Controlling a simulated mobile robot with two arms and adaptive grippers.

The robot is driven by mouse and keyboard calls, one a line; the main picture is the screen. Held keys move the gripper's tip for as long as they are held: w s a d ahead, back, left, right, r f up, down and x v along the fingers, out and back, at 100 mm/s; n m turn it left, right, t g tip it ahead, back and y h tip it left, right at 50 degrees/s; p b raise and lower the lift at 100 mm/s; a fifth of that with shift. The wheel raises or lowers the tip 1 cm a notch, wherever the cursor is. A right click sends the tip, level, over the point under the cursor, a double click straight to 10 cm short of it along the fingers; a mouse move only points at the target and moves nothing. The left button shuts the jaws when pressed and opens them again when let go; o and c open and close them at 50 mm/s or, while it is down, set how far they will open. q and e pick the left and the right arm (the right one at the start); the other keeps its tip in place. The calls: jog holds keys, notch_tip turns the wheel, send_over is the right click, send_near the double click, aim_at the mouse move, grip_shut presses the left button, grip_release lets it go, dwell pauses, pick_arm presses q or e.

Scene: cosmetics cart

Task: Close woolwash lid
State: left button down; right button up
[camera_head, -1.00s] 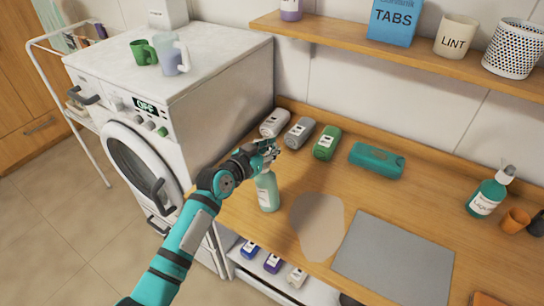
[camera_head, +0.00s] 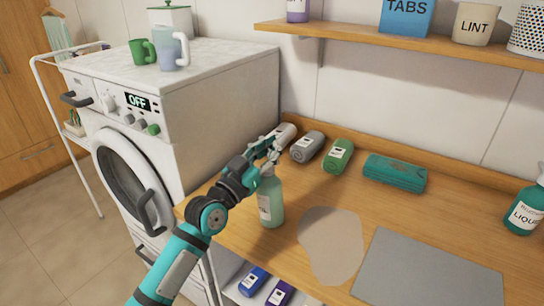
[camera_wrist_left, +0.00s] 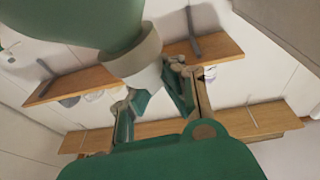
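A pale green bottle (camera_head: 270,203) with a white label stands upright near the left end of the wooden counter; its label is too small to read. My left gripper (camera_head: 268,149) is at the top of this bottle and hides its lid in the head view. In the left wrist view, the bottle's pale green body (camera_wrist_left: 85,18) and whitish neck (camera_wrist_left: 137,62) come down from the top. The left gripper's fingers (camera_wrist_left: 157,98) stand apart there, close to the neck. Whether they touch it or the lid is unclear. My right gripper is not in view.
A washing machine (camera_head: 205,85) stands left of the counter. Grey (camera_head: 307,147) and green (camera_head: 338,157) bottles and a teal case (camera_head: 395,173) lie behind the bottle. A beige mat (camera_head: 330,248) and a grey mat (camera_head: 425,275) lie to its right. A shelf (camera_head: 400,40) hangs above.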

pick_arm(q)
jog(key=shift+f, duration=0.6)
jog(key=c, duration=1)
grip_release()
jog(key=shift+o, duration=0.2)
jog(key=shift+a, duration=0.1)
jog(key=v, duration=1.1)
jog(key=shift+s+a+r, duration=0.25)
jog(key=shift+s+r, duration=0.05)
jog(key=shift+s, duration=0.1)
